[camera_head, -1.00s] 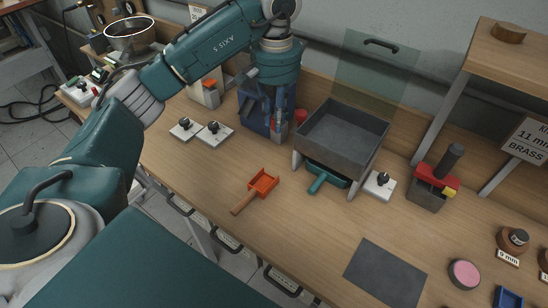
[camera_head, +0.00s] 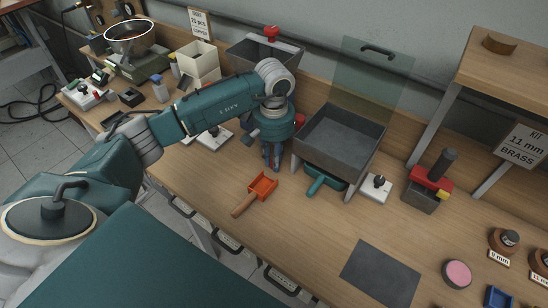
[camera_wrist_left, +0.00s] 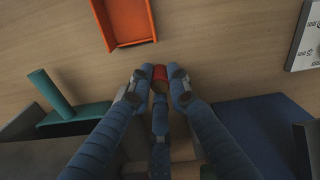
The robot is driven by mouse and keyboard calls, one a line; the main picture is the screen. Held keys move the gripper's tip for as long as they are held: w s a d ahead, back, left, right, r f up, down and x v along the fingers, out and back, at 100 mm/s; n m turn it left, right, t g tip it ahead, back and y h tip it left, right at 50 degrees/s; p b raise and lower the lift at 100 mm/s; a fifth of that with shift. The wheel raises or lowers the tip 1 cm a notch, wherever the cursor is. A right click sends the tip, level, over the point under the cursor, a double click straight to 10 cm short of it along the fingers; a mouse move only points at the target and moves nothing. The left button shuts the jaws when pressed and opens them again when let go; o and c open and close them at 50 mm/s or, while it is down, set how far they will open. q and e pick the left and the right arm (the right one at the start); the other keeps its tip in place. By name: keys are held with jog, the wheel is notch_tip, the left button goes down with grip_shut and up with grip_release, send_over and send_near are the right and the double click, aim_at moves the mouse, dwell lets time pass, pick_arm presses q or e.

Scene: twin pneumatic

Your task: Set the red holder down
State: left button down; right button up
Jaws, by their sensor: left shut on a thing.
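My left gripper (camera_head: 272,163) is low over the bench, just behind the orange scoop, its blue fingers pointing down. In the left wrist view, the gripper (camera_wrist_left: 158,82) is shut around a small red piece with a tan part below it, which I take to be the red holder (camera_wrist_left: 160,72). Only its end shows between the fingertips; the rest is hidden. In the head view the fingers hide it. I cannot tell whether it touches the bench. My right gripper is not in view.
The orange scoop (camera_head: 263,186) lies close in front of the fingers. A grey tray (camera_head: 345,136) with a teal-handled scoop (camera_head: 318,186) beneath stands to the right. A red object (camera_head: 299,119) is partly hidden behind the arm.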

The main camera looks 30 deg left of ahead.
pick_arm(q)
jog(key=shift+f, duration=0.1)
jog(key=c, duration=2.1)
grip_release()
jog(key=shift+f, duration=0.1)
jog(key=o, duration=0.5)
jog(key=shift+c, duration=0.2)
